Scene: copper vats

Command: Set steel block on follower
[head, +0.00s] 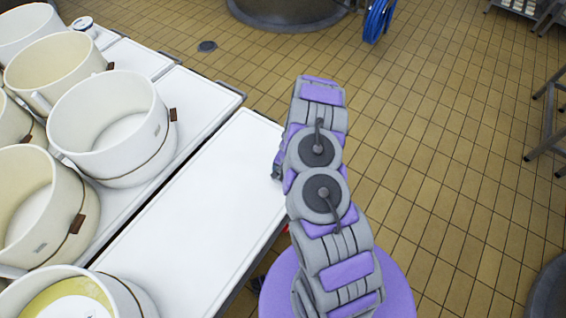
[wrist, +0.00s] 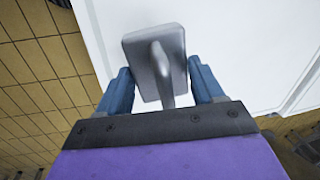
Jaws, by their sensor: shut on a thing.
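The steel block (wrist: 136,62) is a grey rounded slab with a raised handle. My gripper (wrist: 165,84) is shut on it, with a blue finger on either side, over the white tabletop in the wrist view. In the head view my arm hides the block and most of my gripper. A pale round disc (head: 72,311), which looks like the follower, sits inside the cream mould (head: 128,296) at the bottom left, with yellow around it. The picture's lower edge cuts it off. The block is apart from it, across the bare table.
The white table (head: 205,195) has a clear strip between the moulds and my arm. Several cream moulds, one being (head: 110,110), stand along its left side. Tiled floor (head: 450,150) lies to the right, with a metal stand (head: 548,145) at the edge.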

